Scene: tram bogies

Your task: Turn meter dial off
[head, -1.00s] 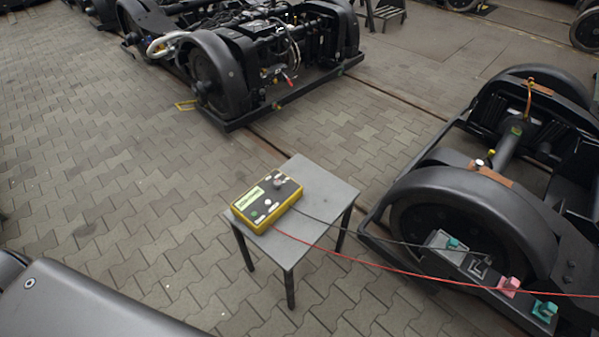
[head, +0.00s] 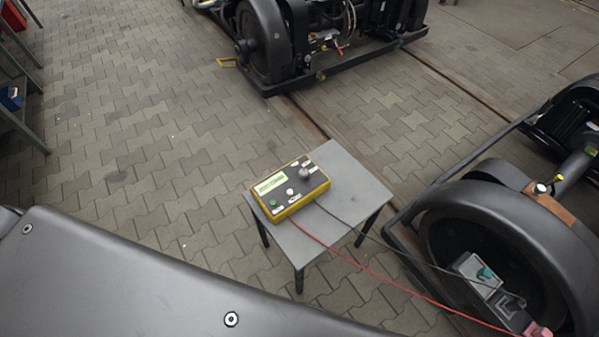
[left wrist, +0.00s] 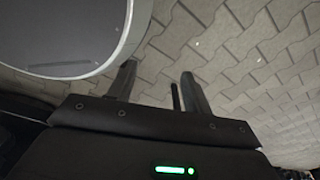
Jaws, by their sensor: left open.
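The yellow meter (head: 290,189) with a dark face lies on a small grey table (head: 345,185) in the head view. Its grey dial (head: 304,174) is at the upper right of the face, and a lit greenish display (head: 269,184) is at the upper left. A red and a black lead run from the meter to the right. My left gripper (left wrist: 158,85) shows in the left wrist view, its fingers apart with nothing between them, above the paving. The meter is not in that view. Neither gripper shows in the head view.
A wheeled bogie (head: 490,240) stands right of the table, with a connector box (head: 484,275) on it by the leads. Another bogie (head: 265,40) stands behind. A rack (head: 18,95) is at the far left. Paving left of the table is clear.

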